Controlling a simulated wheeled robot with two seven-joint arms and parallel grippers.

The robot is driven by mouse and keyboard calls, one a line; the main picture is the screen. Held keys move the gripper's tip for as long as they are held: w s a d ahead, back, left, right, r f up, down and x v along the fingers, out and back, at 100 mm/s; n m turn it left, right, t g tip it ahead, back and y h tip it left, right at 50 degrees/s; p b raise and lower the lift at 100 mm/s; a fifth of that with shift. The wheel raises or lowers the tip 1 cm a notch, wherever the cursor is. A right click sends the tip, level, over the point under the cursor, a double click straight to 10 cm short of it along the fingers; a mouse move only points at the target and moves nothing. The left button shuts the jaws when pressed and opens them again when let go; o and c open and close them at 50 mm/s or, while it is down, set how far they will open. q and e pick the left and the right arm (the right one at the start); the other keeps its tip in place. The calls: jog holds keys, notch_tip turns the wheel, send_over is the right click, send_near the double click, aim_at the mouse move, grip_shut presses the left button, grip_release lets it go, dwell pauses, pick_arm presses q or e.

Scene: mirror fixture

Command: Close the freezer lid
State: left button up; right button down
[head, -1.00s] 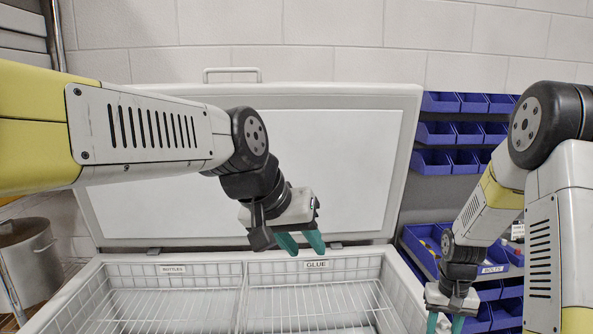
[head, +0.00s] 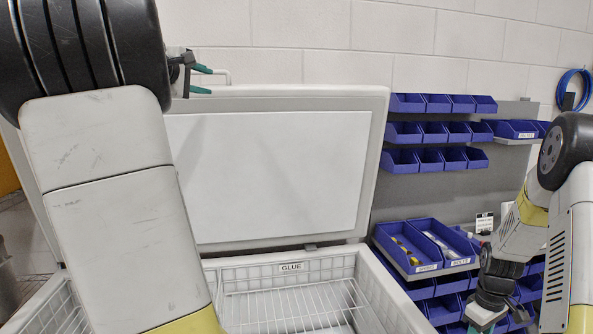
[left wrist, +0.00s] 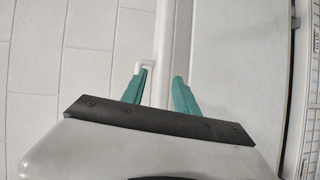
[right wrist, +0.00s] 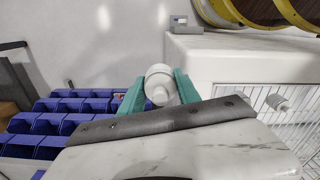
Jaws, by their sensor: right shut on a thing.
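The freezer lid (head: 275,175) stands raised at the back of the white chest freezer (head: 395,300), leaning on no visible support. Its handle (head: 222,73) is on the top edge, and it also shows in the left wrist view (left wrist: 148,64). My left gripper (head: 200,80) is at the lid's top edge beside the handle, with its teal fingers apart. In the left wrist view the lid edge lies beyond the gap between the fingers (left wrist: 160,90); contact is unclear. My right gripper (right wrist: 160,88) is shut on a white rounded object (right wrist: 159,80) beside the freezer.
Blue bins (head: 430,131) hang on a wall rack at the right, with larger bins (head: 410,245) below. A wire basket (head: 290,305) labelled GLUE sits inside the freezer. My left arm covers much of the left side. A second white rounded object (right wrist: 278,102) is near the basket wires.

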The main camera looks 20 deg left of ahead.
jog(key=shift+w+d+f+n, duration=0.1)
jog(key=shift+d+f+n, duration=0.05)
jog(key=shift+d+n, duration=0.2)
jog(key=shift+d+f, duration=0.15)
jog(key=shift+f, duration=0.7)
pick_arm(q)
jog(key=a+r+n+t+y, duration=0.1)
jog(key=a+r+n+y, duration=0.15)
jog(key=a, duration=0.45)
pick_arm(e)
jog(key=shift+d+f, duration=0.1)
jog(key=shift+f, duration=0.3)
pick_arm(q)
jog(key=shift+m+h, duration=0.25)
jog(key=shift+h, duration=0.2)
jog(key=w, duration=0.7)
jog(key=w+a, duration=0.1)
jog(key=w, duration=0.3)
jog(key=shift+r, duration=0.25)
grip_shut()
jog(key=shift+f, duration=0.1)
